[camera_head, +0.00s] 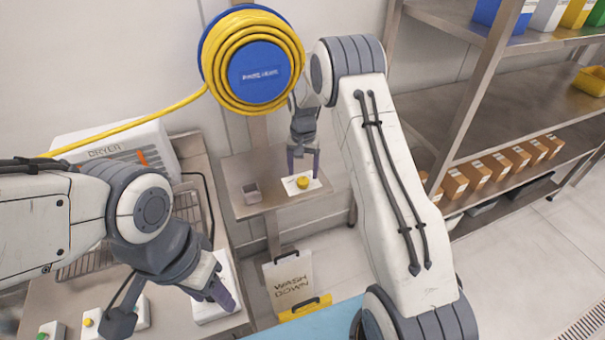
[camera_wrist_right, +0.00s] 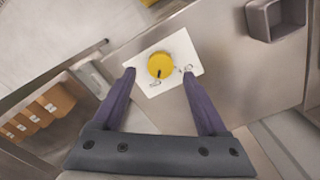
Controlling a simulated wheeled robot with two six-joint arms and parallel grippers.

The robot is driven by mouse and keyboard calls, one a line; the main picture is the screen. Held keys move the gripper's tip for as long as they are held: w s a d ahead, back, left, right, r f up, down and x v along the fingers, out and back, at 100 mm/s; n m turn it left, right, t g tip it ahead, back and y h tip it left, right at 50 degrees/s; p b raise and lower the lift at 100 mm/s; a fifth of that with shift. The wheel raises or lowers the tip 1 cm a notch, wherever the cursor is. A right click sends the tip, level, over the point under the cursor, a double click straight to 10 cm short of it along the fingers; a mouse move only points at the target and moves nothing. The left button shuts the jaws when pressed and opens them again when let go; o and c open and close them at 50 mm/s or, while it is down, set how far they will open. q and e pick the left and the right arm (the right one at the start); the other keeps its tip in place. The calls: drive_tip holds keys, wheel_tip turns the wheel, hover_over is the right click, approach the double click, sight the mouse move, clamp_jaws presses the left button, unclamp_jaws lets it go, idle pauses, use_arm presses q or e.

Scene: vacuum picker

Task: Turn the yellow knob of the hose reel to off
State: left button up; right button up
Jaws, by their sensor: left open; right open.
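The yellow knob (camera_head: 303,182) sits on a white plate (camera_head: 290,188) on a small steel shelf below the hose reel. In the right wrist view the knob (camera_wrist_right: 160,66) shows a dark pointer mark toward its lower edge, and small labels on the plate (camera_wrist_right: 187,55) are too small to read. My right gripper (camera_head: 303,160) is open above the knob; in its wrist view the fingers (camera_wrist_right: 158,78) lie on either side, apart from it. The hose reel (camera_head: 262,74) has a blue hub and coiled yellow hose. My left gripper (camera_head: 205,290) is open, low at the left.
A small grey bin (camera_head: 252,193) stands on the shelf left of the plate. A box marked DRYER (camera_head: 117,150) and a steel counter (camera_head: 190,150) are at left. Racks with cardboard boxes (camera_head: 498,166) stand at right.

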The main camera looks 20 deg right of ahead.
sight(303, 180)
drive_tip(key=shift+f+p, duration=0.3)
drive_tip(key=shift+f, duration=1.3)
drive_tip(key=shift+c, duration=0.3)
clamp_jaws()
